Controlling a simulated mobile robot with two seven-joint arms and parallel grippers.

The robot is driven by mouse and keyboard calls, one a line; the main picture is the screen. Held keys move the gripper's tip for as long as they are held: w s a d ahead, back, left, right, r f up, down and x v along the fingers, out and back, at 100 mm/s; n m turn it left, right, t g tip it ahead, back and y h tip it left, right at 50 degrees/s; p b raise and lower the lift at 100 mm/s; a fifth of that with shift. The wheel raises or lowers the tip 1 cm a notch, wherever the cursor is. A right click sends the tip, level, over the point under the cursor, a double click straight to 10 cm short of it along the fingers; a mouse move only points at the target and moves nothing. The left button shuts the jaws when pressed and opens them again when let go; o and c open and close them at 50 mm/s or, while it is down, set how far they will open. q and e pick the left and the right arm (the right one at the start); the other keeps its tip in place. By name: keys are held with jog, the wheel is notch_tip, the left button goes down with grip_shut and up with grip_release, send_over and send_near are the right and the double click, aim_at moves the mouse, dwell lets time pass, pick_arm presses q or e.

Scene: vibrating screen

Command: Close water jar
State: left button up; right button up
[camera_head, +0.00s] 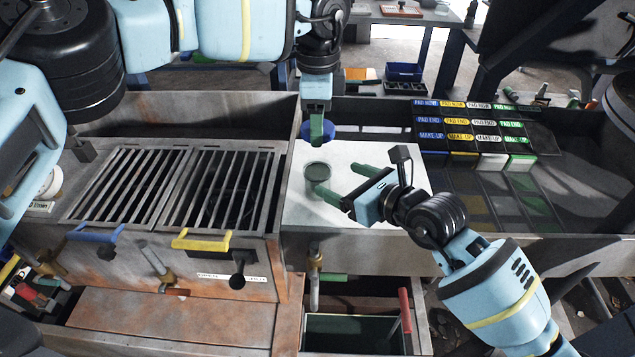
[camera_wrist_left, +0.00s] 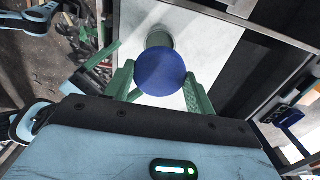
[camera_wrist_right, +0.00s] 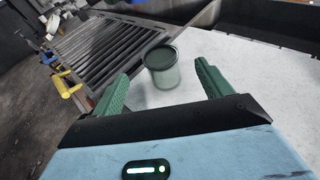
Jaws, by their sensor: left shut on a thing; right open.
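The water jar (camera_head: 318,171) is a small glass jar with a dark green look inside, standing upright on the white board (camera_head: 375,152). It also shows in the right wrist view (camera_wrist_right: 162,66) and partly in the left wrist view (camera_wrist_left: 160,40). My left gripper (camera_head: 318,130) is shut on a round blue lid (camera_head: 345,131), held above and behind the jar; the lid fills the space between the fingers in the left wrist view (camera_wrist_left: 161,72). My right gripper (camera_head: 342,184) is open and empty, its fingers pointing at the jar, one on either side of its line, apart from it.
A grated metal screen (camera_head: 185,187) with blue and yellow handles lies left of the board. Labelled blocks (camera_head: 470,130) stand in rows on the right. An open drawer (camera_head: 355,290) is below the front edge. The board around the jar is clear.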

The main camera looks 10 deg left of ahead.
aim_at(318, 170)
jog(key=shift+x, duration=4.15)
jog(key=shift+c, duration=0.4)
jog(key=c, duration=1.4)
pick_arm(q)
jog(key=shift+f, duration=2.45)
